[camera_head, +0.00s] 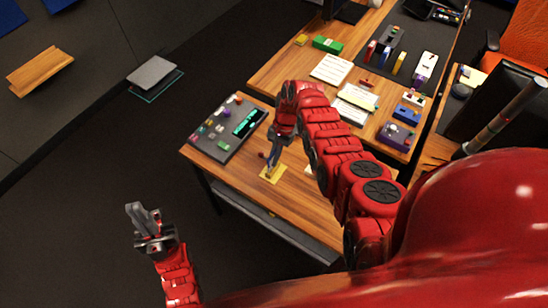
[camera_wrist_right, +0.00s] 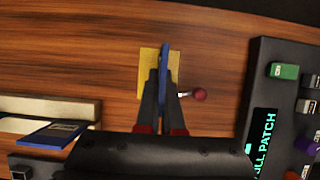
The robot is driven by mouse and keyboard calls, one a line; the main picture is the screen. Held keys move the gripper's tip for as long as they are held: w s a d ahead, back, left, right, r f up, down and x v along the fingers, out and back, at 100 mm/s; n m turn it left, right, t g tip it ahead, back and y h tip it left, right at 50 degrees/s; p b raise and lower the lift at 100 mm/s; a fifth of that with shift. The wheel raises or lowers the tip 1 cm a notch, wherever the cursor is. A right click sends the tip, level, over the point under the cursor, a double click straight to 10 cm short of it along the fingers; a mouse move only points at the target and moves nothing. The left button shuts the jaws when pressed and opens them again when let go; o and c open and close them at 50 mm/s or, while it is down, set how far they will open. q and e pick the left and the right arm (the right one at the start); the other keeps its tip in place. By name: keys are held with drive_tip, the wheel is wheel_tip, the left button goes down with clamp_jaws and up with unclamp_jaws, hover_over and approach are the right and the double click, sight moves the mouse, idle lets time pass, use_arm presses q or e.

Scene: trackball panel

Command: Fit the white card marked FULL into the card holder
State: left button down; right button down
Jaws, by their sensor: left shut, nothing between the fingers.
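My right gripper (camera_head: 270,166) points down over a yellow pad (camera_head: 272,174) on the wooden desk. In the right wrist view its fingers (camera_wrist_right: 162,80) are closed on a thin blue piece (camera_wrist_right: 165,62), seen edge-on above the yellow pad (camera_wrist_right: 146,62). I cannot tell whether the piece touches the pad. No card marked FULL can be read, and I cannot tell which thing is the card holder. My left gripper (camera_head: 136,213) is shut and empty, away from the desk.
A dark control panel (camera_head: 222,128) with a lit green display stands left of my right gripper. A red ball on a short lever (camera_wrist_right: 200,94) is close beside the fingers.

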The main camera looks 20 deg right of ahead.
drive_tip(key=shift+f+b, duration=0.65)
drive_tip(key=shift+f, duration=0.15)
drive_tip(key=c, duration=1)
unclamp_jaws()
drive_tip(key=shift+r, duration=0.1)
drive_tip(key=shift+b+v, duration=1.05)
drive_tip(key=shift+v, duration=7.65)
